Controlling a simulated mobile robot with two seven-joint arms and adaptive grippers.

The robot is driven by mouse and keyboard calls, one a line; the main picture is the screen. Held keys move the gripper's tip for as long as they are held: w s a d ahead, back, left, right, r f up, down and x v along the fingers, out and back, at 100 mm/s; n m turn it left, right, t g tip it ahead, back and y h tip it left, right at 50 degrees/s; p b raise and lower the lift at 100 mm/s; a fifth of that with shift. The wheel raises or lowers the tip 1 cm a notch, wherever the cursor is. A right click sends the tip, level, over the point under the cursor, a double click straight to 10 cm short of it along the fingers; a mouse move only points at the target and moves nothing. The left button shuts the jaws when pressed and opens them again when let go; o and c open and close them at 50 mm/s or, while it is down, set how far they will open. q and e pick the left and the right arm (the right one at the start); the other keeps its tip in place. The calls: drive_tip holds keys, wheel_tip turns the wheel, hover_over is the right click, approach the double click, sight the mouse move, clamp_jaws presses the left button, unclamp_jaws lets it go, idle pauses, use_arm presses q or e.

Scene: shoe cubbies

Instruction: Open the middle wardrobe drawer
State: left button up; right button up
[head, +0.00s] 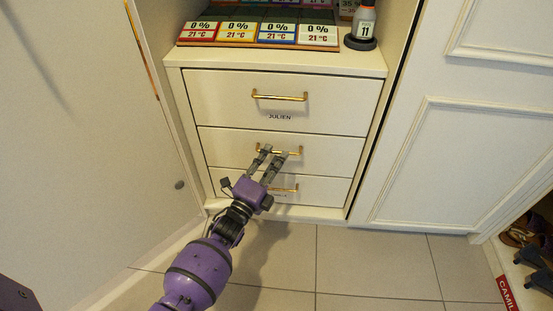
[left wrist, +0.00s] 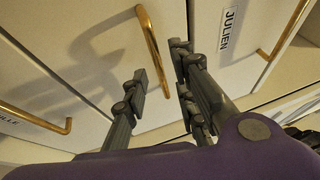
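The white middle drawer (head: 335,153) is the second front in the wardrobe's stack and looks flush with its neighbours. Its gold bar handle (head: 292,152) is partly covered by my gripper and shows whole in the left wrist view (left wrist: 154,52). My right gripper is not in view.
The top drawer (head: 225,97), labelled JULIEN, is above, and the bottom drawer (head: 330,190) below; both look shut. Boxes (head: 258,32) and a bottle (head: 364,22) stand on the shelf above. An open white door (head: 70,150) is at left. The tiled floor (head: 360,265) in front is clear.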

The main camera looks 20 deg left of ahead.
use_arm(q)
drive_tip(key=shift+w+d+r, duration=0.1)
drive_tip(key=shift+w+r, duration=0.05)
drive_tip(key=shift+w, duration=0.55)
clamp_jaws()
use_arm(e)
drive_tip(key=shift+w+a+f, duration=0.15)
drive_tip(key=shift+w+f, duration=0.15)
